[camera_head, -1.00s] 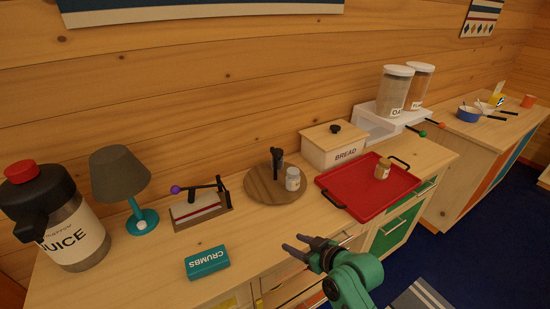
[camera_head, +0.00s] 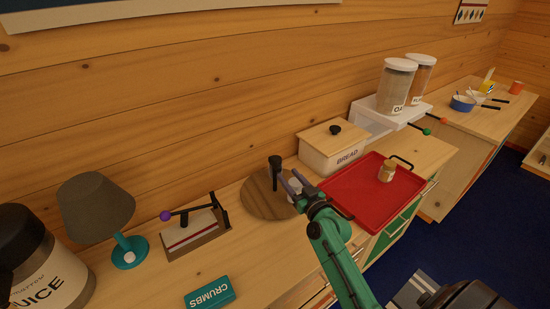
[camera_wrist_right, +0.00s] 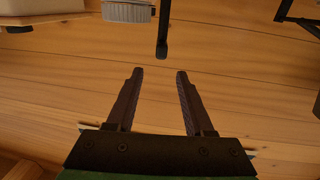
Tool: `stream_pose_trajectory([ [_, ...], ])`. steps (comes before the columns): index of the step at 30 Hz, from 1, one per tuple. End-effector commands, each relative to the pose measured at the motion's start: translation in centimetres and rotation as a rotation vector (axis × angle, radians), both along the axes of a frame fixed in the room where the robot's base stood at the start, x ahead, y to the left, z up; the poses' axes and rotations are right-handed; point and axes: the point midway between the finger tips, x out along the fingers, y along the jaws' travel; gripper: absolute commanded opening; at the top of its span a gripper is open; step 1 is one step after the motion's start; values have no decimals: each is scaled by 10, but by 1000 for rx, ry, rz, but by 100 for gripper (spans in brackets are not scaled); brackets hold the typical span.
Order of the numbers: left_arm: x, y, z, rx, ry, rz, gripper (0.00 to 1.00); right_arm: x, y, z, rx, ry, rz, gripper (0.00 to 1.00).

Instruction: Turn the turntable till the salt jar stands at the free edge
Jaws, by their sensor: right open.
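The round wooden turntable (camera_head: 258,202) stands on the counter by the log wall. A dark upright post (camera_head: 275,172) with a knob stands on it; it also shows ahead of the fingers in the right wrist view (camera_wrist_right: 162,38). A small pale jar (camera_head: 297,186) stands at the turntable's right side, partly hidden by my gripper; I cannot read its label. A grey ribbed lid (camera_wrist_right: 127,13) shows beside the post in the wrist view. My right gripper (camera_head: 288,182) is open and empty, its fingertips near post and jar; contact cannot be told. My left gripper is not in view.
A lever device (camera_head: 194,230), lamp (camera_head: 97,208) and teal CRUMBS box (camera_head: 209,293) stand left. Bare counter lies in front of the turntable.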

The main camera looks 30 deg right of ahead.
Motion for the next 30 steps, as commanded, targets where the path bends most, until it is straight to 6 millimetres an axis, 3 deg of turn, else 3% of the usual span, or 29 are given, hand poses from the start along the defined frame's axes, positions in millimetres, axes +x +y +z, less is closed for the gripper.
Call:
stream_pose_trajectory([
  [2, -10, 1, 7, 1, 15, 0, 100, 24, 1, 5, 3, -3, 1, 52],
  [5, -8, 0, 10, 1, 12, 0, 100, 50, 2, 4, 1, -2, 2, 52],
  [9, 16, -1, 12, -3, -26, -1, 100, 77, 3, 2, 1, -2, 2, 52],
  [13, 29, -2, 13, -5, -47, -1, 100, 89, 3, 2, 0, 0, 2, 52],
  [20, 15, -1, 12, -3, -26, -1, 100, 90, 3, 1, 0, 1, 2, 52],
  [24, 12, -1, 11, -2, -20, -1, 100, 90, 3, 1, 0, 1, 2, 3],
  [30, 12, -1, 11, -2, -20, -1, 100, 89, 3, 1, 0, 1, 2, 0],
])
